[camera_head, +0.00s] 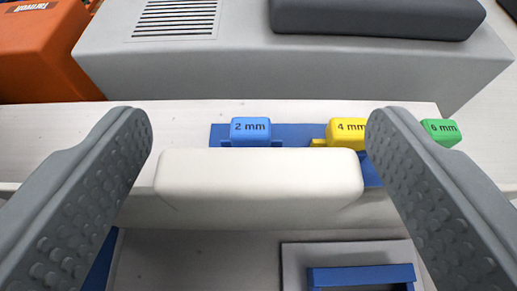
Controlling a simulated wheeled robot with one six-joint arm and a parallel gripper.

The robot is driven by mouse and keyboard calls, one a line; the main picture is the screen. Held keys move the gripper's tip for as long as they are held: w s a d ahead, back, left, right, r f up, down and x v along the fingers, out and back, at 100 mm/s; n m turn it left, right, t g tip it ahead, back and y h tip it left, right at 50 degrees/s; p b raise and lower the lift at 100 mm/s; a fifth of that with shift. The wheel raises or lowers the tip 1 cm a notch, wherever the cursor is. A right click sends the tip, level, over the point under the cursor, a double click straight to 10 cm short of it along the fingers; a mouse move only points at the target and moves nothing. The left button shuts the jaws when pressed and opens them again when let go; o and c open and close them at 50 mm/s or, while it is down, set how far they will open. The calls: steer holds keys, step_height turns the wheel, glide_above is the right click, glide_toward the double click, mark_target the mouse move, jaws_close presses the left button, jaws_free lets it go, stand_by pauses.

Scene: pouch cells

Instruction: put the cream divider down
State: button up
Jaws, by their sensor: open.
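The cream divider (258,180) is a pale, rounded block lying level across the middle of the view. It is between the two fingers of my gripper (260,128), which are spread wide. A gap shows between each finger and the divider's ends, so the gripper is open and not holding it. The divider stands in front of the blue strip with the tags and hides part of it. What its underside rests on is hidden.
Blue "2 mm" (250,131), yellow "4 mm" (346,131) and green "6 mm" (441,132) tags stand just behind. A grey housing (300,65) and an orange block (40,55) are at the back. A blue frame (362,274) lies at the front right.

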steer(key=v, duration=1.1)
steer(key=shift+s, duration=0.4)
steer(key=shift+s+r, duration=0.1)
steer(key=shift+r, duration=0.05)
steer(key=s+r+t, duration=0.2)
steer(key=s, duration=1.6)
steer(key=s+r+t, duration=0.2)
steer(key=s+r, duration=0.1)
steer(key=s, duration=1.5)
steer(key=shift+o, duration=0.4)
steer(key=shift+s, duration=0.5)
steer(key=shift+w, duration=0.1)
